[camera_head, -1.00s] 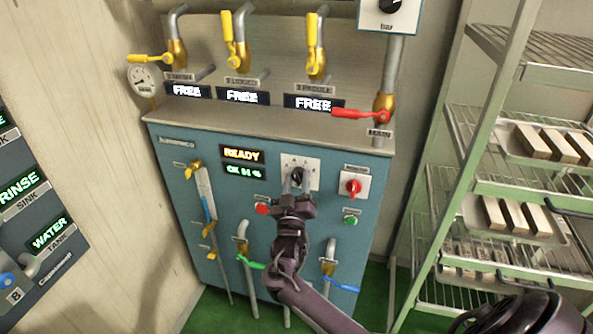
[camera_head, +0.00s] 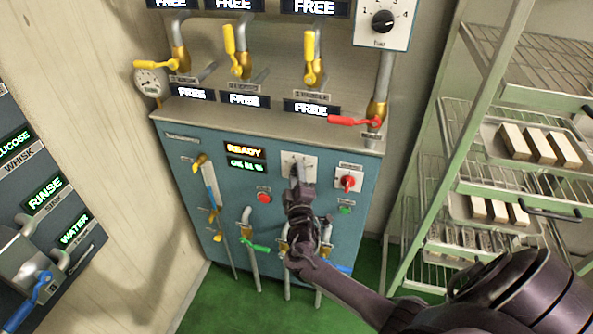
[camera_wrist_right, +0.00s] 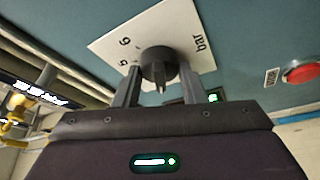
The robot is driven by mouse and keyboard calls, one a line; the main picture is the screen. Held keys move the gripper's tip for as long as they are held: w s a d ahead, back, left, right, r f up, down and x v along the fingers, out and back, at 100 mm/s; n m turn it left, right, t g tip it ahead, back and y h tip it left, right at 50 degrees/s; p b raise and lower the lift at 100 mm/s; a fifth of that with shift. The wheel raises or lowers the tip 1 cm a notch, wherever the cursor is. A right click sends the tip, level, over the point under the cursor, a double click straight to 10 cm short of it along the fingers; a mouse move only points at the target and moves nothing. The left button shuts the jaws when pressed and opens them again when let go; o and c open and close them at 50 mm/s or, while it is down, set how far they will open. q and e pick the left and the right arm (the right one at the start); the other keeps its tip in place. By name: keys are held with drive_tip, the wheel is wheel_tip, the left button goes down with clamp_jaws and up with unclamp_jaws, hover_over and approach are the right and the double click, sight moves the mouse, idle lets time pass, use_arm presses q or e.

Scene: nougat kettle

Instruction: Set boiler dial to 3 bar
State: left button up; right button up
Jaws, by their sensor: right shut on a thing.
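The boiler dial is a black knob on a white square plate (camera_head: 289,160) on the blue boiler front. In the head view my right gripper (camera_head: 299,182) covers most of the knob. In the right wrist view the black knob (camera_wrist_right: 158,65) sits between the two fingers, and the gripper is shut on it. The plate there shows "5", "6" and "bar"; the other figures are hidden, and I cannot tell what value the knob points to. The boiler display (camera_head: 243,150) reads "READY", with a green line below too small to read surely. My left gripper is not in view.
A red button (camera_head: 264,197), a red rotary switch (camera_head: 348,182) and a green button (camera_head: 345,210) are near the dial. Valve handles and pipes stand below. Another dial (camera_head: 383,21) is at the top right. A rack (camera_head: 448,140) with trays stands right.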

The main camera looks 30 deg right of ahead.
drive_tip(key=shift+n, duration=0.4)
drive_tip(key=o, duration=1)
drive_tip(key=v, duration=0.7)
drive_tip(key=shift+s+a, duration=0.2)
drive_tip(key=shift+s, duration=0.15)
